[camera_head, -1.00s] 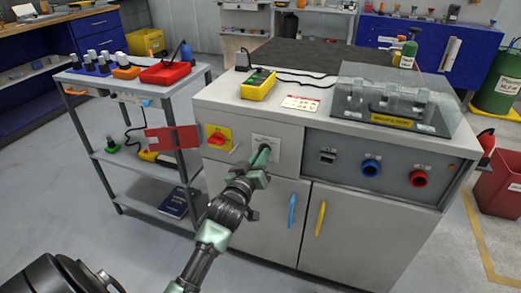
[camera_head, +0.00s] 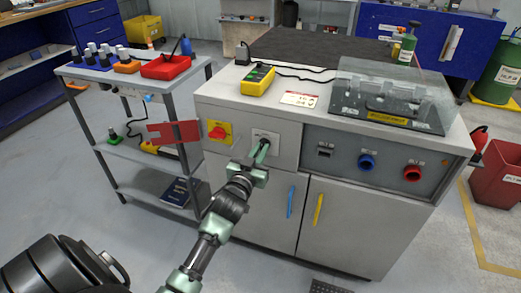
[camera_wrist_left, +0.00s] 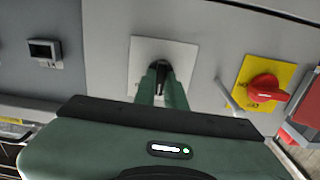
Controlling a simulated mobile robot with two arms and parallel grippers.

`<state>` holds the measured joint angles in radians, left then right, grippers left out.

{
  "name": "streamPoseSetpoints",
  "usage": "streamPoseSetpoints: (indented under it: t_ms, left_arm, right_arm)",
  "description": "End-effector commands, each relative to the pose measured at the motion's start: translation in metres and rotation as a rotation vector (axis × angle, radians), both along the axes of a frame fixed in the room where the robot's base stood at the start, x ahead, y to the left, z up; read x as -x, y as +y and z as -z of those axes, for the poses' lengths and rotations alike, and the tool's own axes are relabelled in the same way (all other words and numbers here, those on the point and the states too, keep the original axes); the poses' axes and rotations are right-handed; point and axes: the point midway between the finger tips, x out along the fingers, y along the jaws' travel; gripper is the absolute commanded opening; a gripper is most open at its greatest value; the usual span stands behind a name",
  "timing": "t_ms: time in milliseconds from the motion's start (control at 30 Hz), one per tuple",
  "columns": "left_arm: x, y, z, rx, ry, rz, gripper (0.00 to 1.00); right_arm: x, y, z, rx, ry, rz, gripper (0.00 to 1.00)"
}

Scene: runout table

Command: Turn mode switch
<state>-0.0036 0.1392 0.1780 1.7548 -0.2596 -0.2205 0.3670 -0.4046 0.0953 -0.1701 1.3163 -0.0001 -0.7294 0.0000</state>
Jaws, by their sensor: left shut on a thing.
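The mode switch has a pale square plate (camera_head: 267,136) on the front of the grey cabinet. Its dark knob (camera_wrist_left: 160,72) shows in the left wrist view between my green fingers. My left gripper (camera_head: 261,153) is at this plate and shut on the knob, which the fingers largely hide in the head view. The wrist view shows the left gripper (camera_wrist_left: 162,84) in front of the plate (camera_wrist_left: 185,55). The switch's setting cannot be read. My right gripper is not in view.
A red rotary switch on a yellow plate (camera_head: 218,133) is left of the mode switch, with a red hinged flap (camera_head: 174,133) beside it. Blue (camera_head: 367,163) and red (camera_head: 412,173) sockets are to the right. A yellow meter (camera_head: 257,81) lies on the cabinet top.

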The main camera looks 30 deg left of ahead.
Motion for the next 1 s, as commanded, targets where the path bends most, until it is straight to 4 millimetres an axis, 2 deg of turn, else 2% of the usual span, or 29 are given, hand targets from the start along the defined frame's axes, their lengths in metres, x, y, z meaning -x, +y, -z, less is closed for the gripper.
streamPoseSetpoints:
  t_ms: [233,267,300,333,700,867,1000]
  left_arm:
    - [0.000,0.000,0.000,0.001,0.000,0.000,0.00]
    - [0.000,0.000,0.000,0.001,0.000,0.000,0.17]
    - [0.000,0.000,0.000,0.001,0.000,0.000,0.28]
    - [0.000,0.000,0.000,0.001,0.000,0.000,0.33]
    - [0.004,-0.001,0.001,0.002,0.001,0.000,0.33]
    - [0.027,-0.006,0.000,0.003,0.001,0.000,0.33]
    - [0.051,-0.012,0.000,0.001,0.002,0.000,0.33]
  right_arm:
    - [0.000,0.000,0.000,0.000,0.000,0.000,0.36]
    - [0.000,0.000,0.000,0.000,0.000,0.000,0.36]
    - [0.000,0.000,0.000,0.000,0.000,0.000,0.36]
    - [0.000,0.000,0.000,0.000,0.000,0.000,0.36]
    - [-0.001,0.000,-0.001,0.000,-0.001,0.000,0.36]
    - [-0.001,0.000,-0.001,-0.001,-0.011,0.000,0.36]
    - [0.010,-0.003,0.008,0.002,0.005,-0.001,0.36]
